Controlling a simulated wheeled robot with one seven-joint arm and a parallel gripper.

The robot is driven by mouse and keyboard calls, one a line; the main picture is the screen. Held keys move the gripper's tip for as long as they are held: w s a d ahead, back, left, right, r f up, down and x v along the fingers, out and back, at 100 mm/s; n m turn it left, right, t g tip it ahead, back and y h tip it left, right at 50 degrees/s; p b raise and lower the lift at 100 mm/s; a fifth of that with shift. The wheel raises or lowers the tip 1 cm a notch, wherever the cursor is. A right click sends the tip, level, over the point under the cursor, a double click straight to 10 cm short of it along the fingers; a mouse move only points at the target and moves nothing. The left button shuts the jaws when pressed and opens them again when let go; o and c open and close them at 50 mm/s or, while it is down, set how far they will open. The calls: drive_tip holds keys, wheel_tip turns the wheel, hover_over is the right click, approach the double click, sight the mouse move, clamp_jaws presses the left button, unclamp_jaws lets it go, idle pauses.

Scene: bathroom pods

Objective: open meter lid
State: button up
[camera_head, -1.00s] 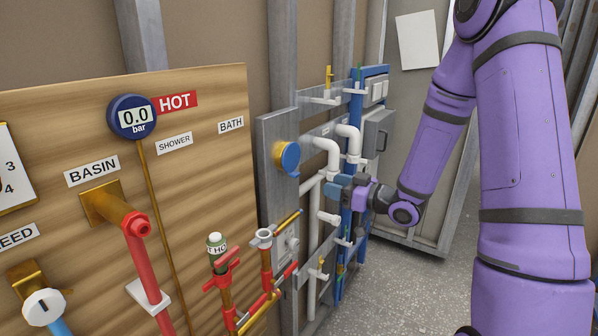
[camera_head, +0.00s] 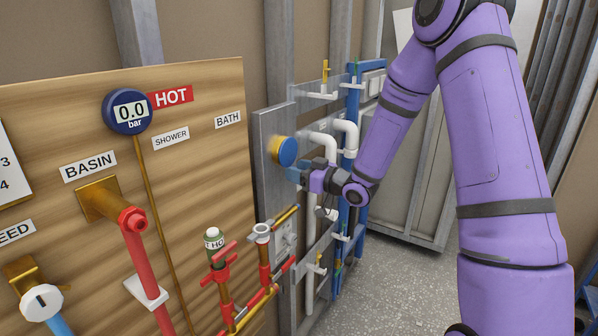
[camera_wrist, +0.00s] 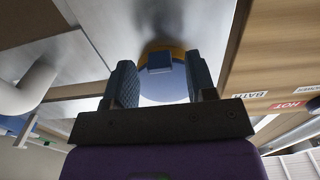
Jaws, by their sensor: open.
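The meter is a round brass body with a blue lid (camera_head: 288,152) on its front, mounted on a grey metal plate. The lid looks closed. In the wrist view the blue lid (camera_wrist: 160,88) lies between and beyond my two fingers, with a small blue tab (camera_wrist: 159,62) at its edge. The brass body shows behind it. My gripper (camera_head: 295,174) is just below and right of the lid in the head view. In the wrist view my gripper (camera_wrist: 160,85) is open, with a finger on each side of the tab. Whether the fingers touch the lid cannot be told.
White pipes (camera_head: 347,137) and a blue frame (camera_head: 352,190) stand close on the right of the meter. A wooden panel (camera_head: 190,130) with red valves and a pressure gauge (camera_head: 128,111) is on the left. Floor (camera_head: 395,280) is clear at lower right.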

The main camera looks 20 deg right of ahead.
clamp_jaws()
